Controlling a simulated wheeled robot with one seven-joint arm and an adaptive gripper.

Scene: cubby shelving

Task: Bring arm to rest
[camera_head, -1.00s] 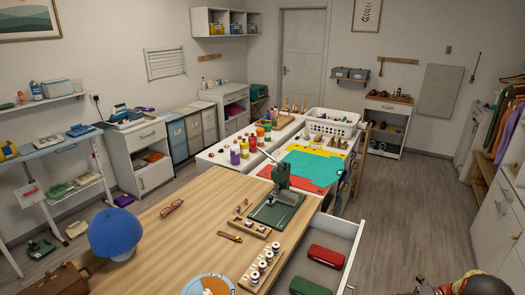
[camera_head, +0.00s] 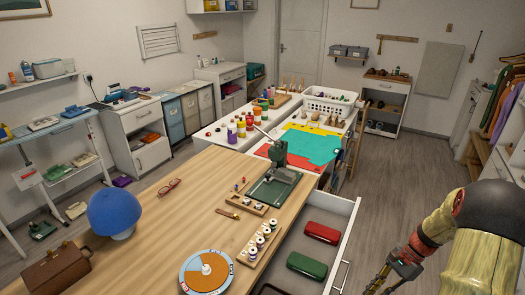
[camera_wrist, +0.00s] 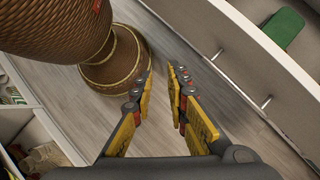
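My arm (camera_head: 475,235) comes in at the right of the head view, bent and reaching down. My gripper (camera_head: 388,278) hangs at its end, right of the open drawer and over the floor. In the wrist view my gripper (camera_wrist: 160,80) has its two yellow-padded fingers apart, with a gap between the tips. Nothing is held between them; grey floor shows beyond.
An open white drawer (camera_head: 343,238) juts from the wooden table (camera_head: 160,225). It holds a red case (camera_head: 321,232) and a green case (camera_head: 306,265); the green case also shows in the wrist view (camera_wrist: 283,27). Floor (camera_head: 400,165) beyond the drawer is clear.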

